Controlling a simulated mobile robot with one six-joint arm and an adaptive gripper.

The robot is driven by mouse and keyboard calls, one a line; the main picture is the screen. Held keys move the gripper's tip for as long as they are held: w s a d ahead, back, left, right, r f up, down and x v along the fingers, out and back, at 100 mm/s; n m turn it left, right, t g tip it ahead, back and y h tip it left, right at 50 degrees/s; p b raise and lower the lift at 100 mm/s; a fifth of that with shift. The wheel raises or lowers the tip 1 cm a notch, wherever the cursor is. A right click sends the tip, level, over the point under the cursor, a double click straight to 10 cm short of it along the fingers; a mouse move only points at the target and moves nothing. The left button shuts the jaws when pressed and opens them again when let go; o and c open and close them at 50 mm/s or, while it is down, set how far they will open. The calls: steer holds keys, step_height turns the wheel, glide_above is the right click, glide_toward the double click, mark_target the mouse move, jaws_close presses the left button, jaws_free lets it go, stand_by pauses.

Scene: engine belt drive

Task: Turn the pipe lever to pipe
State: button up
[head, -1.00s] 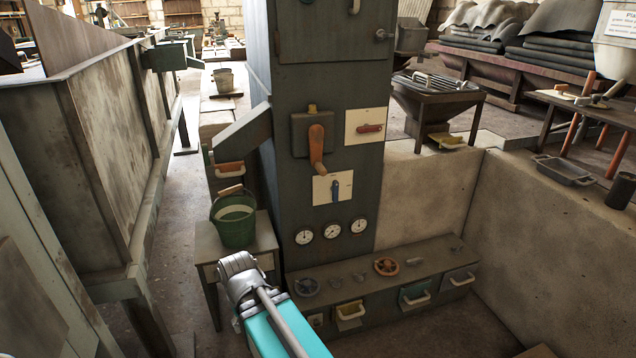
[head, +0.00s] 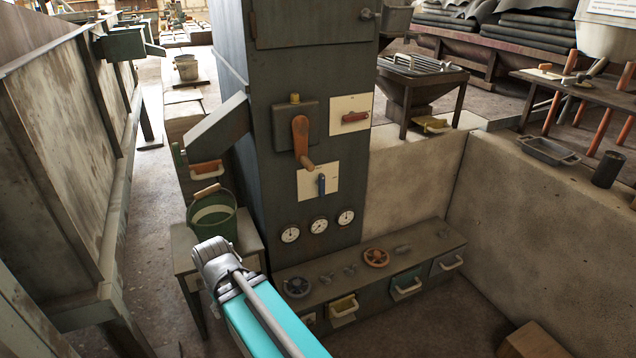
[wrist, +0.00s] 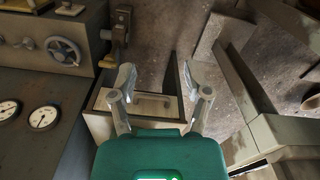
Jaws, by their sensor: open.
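Three levers show on the dark cabinet's front in the head view: a large orange-brown lever (head: 301,138) pointing down, a red lever (head: 354,117) lying roughly level on a white plate, and a blue lever (head: 321,184) standing upright on a white plate below. Their lettering is too small to read, so I cannot tell which is the pipe lever. My gripper (wrist: 158,80) is open and empty in the wrist view, its two fingers well apart above a pale box with a handle. In the head view my arm is in front of the cabinet's lower left; the fingers are hidden there.
Gauges (head: 319,225) sit below the levers. A low shelf bears an orange handwheel (head: 376,257), with drawers (head: 343,307) beneath. A green bucket (head: 212,217) stands on a small table to the left. The wrist view shows another handwheel (wrist: 63,50) at upper left.

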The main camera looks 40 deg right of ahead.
steer(key=w+d+n+t+y+b, duration=0.2)
steer(key=w+d+t+y+b, duration=0.1)
steer(key=w+d+t+y, duration=0.25)
steer(key=m+t+h+b, duration=0.5)
steer(key=t+h, duration=0.5)
steer(key=t, duration=0.2)
glide_toward(323, 183)
steer(key=s, duration=0.3)
steer(key=shift+w+a, duration=0.15)
steer(key=shift+a, duration=0.1)
steer(key=shift+w, duration=0.15)
steer(key=x, duration=1.3)
steer(key=shift+w+f, duration=0.1)
steer(key=shift+w, duration=0.2)
